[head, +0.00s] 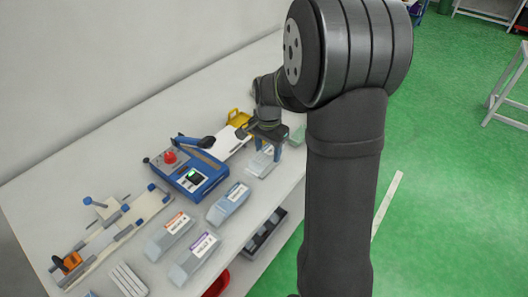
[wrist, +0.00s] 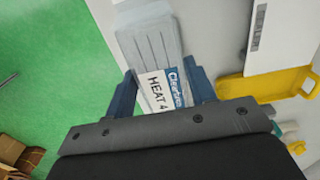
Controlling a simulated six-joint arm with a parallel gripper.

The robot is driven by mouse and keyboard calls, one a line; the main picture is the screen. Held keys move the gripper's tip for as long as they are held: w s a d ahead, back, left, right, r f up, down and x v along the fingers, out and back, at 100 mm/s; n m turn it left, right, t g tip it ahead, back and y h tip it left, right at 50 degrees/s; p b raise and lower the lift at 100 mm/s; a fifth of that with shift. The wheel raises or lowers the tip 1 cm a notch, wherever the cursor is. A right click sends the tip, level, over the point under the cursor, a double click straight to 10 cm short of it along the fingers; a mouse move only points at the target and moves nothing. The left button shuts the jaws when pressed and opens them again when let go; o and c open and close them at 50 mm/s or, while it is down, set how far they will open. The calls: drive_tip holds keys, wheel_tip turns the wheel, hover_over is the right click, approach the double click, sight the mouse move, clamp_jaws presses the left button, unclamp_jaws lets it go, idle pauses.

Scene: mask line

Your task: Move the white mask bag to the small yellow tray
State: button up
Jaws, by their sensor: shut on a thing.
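My gripper (wrist: 160,92) is shut on a pale grey-white mask bag (wrist: 145,42). A white and blue label, partly readable as "HEAT 4", shows between the blue fingers. In the head view my gripper (head: 267,137) points down near the table's far right end, with the bag (head: 261,162) under it. I cannot tell whether the bag touches the table. The small yellow tray (head: 238,117) is just behind and left of the gripper, partly hidden by my arm. It also shows at the right in the wrist view (wrist: 250,88).
A blue sealing machine (head: 195,178) with a red button stands left of the gripper. Several other labelled bags (head: 228,203) lie along the table's front. A white plate (head: 230,143) lies between machine and tray. Green floor lies beyond the table edge.

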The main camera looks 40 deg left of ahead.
sight(271, 147)
drive_tip(key=shift+w, duration=0.8)
drive_tip(key=shift+r, duration=2.55)
drive_tip(key=shift+a, duration=0.1)
drive_tip(key=w+a+f+m, duration=0.2)
drive_tip(key=w+a+m, duration=0.5)
drive_tip(key=a+m, duration=0.15)
drive_tip(key=w+a+f+m, duration=0.2)
drive_tip(key=w+a+m, duration=0.4)
drive_tip(key=a+m, duration=0.3)
drive_tip(key=shift+m, duration=0.25)
drive_tip(key=shift+d+f, duration=0.2)
drive_tip(key=shift+f, duration=1.45)
drive_tip(key=shift+d+f, duration=0.15)
drive_tip(key=shift+f, duration=1.5)
drive_tip(key=shift+f, duration=0.2)
drive_tip(key=o, duration=1)
